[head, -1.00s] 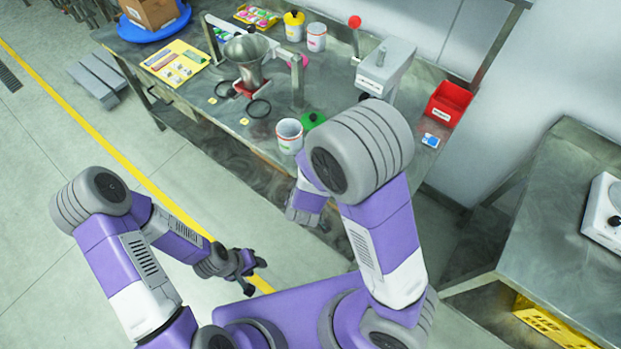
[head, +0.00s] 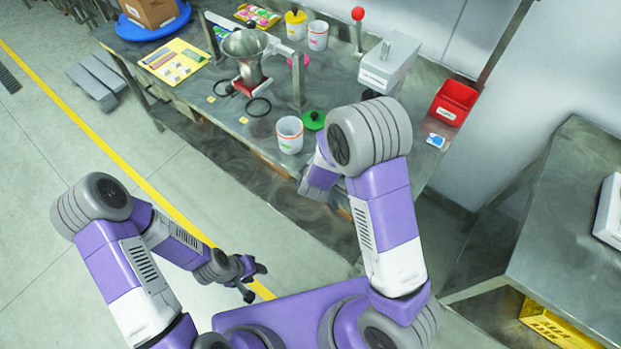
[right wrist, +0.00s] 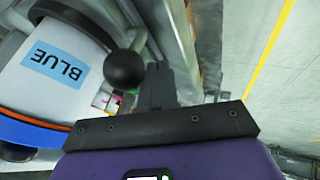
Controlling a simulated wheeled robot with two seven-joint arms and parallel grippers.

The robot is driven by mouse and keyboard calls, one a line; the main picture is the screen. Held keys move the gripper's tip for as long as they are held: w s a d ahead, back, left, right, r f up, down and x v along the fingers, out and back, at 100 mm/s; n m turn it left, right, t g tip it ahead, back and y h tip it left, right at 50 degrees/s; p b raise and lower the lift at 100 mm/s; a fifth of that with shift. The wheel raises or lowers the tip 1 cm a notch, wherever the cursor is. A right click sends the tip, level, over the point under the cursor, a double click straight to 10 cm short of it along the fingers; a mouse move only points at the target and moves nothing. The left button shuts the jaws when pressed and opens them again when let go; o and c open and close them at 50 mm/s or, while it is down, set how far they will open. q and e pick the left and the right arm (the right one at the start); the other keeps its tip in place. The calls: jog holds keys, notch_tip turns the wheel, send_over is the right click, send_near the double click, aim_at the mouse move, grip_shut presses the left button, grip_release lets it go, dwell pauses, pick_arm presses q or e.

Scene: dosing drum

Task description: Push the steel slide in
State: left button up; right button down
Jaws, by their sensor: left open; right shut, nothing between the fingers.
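A steel slide cannot be made out clearly in either view. A grey box-shaped device (head: 388,65) stands at the right of the bench, its lower part hidden behind my right arm. In the right wrist view a white rounded body with a "BLUE" label (right wrist: 50,80) fills the left side, with a black ball knob (right wrist: 125,69) beside it. My right gripper (right wrist: 158,82) is shut and empty, just right of the knob; contact cannot be told. In the head view it is hidden by my arm. My left gripper (head: 252,278) is open and empty over the floor.
The steel bench (head: 225,120) holds a funnel (head: 245,46) on a stand, a white cup (head: 289,136), a green lid (head: 312,120), a red bin (head: 452,103) and a red-knobbed lever (head: 358,15). Another steel table (head: 570,220) stands at the right.

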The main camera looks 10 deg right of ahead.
jog(key=w+d, duration=0.2)
jog(key=d, duration=0.1)
jog(key=w+d, duration=0.3)
jog(key=d, duration=0.1)
jog(key=w+d, duration=0.3)
jog(key=shift+w+d, duration=0.15)
jog(key=shift+d, duration=0.1)
jog(key=shift+w+d+r, duration=0.1)
jog(key=shift+w+d, duration=0.1)
jog(key=shift+d, duration=0.2)
jog(key=s+a, duration=0.1)
jog(key=a, duration=0.1)
jog(key=s+a+p, duration=0.1)
jog(key=shift+s+a, duration=0.35)
jog(key=shift+a, duration=0.05)
jog(key=p+v, duration=0.2)
jog(key=v, duration=0.6)
jog(key=shift+s+r, duration=0.15)
jog(key=shift+r, duration=0.2)
jog(key=shift+s+a+r, duration=0.15)
jog(key=shift+s+r, duration=0.25)
